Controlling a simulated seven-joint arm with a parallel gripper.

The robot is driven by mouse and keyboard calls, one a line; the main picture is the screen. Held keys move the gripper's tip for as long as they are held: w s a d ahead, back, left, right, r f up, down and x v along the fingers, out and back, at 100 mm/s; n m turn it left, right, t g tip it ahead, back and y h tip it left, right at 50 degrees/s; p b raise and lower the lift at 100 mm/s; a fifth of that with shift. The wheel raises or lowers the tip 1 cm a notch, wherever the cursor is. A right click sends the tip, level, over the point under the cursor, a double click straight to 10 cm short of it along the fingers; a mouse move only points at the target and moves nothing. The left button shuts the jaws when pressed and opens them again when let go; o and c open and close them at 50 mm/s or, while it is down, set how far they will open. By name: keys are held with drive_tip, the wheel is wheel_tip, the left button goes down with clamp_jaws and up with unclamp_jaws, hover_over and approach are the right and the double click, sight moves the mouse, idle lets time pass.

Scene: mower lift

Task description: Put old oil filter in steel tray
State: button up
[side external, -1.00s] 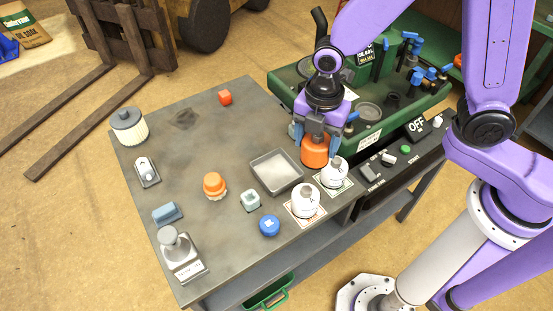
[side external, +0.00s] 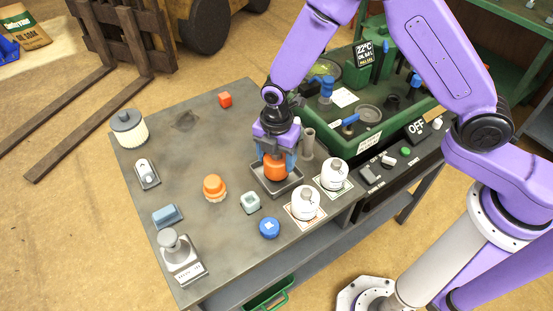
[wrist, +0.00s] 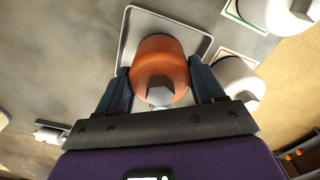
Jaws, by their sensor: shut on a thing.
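An orange oil filter (side external: 275,167) is between the fingers of my gripper (side external: 276,160), which is shut on it. The filter is upright, over the square steel tray (side external: 285,188). In the wrist view the filter (wrist: 160,62) sits between the two dark fingers (wrist: 160,88), with the tray's rim (wrist: 130,22) around its far side. I cannot tell whether the filter's base touches the tray floor. A second orange filter with a pale ribbed base (side external: 214,187) stands on the bench, left of the tray.
The green machine (side external: 375,105) is behind right. The bench's left back is fairly clear.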

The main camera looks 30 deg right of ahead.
drive_tip(key=shift+f, duration=0.7)
drive_tip(key=shift+f, duration=0.1)
drive_tip(key=o, duration=1.1)
drive_tip(key=shift+c, duration=0.2)
wheel_tip(320, 180, up, 12)
